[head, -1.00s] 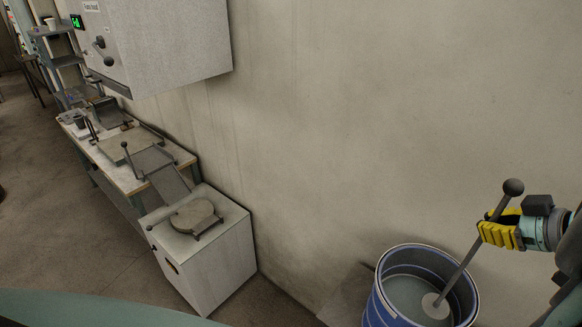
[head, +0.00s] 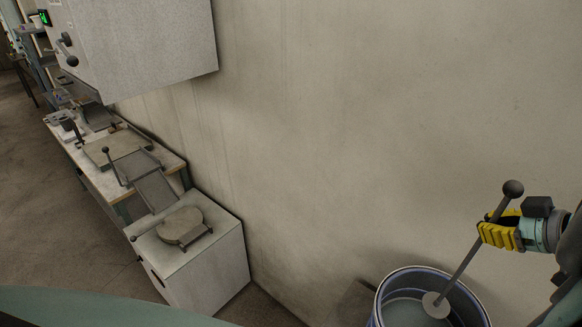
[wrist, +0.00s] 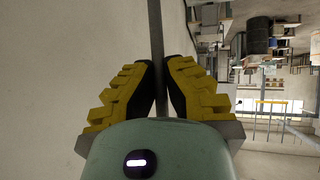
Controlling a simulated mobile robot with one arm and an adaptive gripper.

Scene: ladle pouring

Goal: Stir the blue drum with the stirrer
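The stirrer (head: 466,257) is a grey rod with a dark ball at its top and a flat round disc at its lower end. My gripper (head: 487,234) is shut around the rod below the ball and holds it tilted. In the wrist view the rod (wrist: 155,45) runs between the yellow fingers (wrist: 163,88). The blue drum (head: 381,294) stands open at the bottom right of the head view, its lower part cut off. The disc overlaps the drum's opening in the picture. I cannot tell whether it is inside or just above the rim.
A plain wall (head: 330,140) rises right behind the drum. A white box (head: 215,265) with a round lidded top stands to the left, beside a workbench (head: 108,180) with trays. A grey cabinet (head: 150,45) hangs above. The floor on the left is clear.

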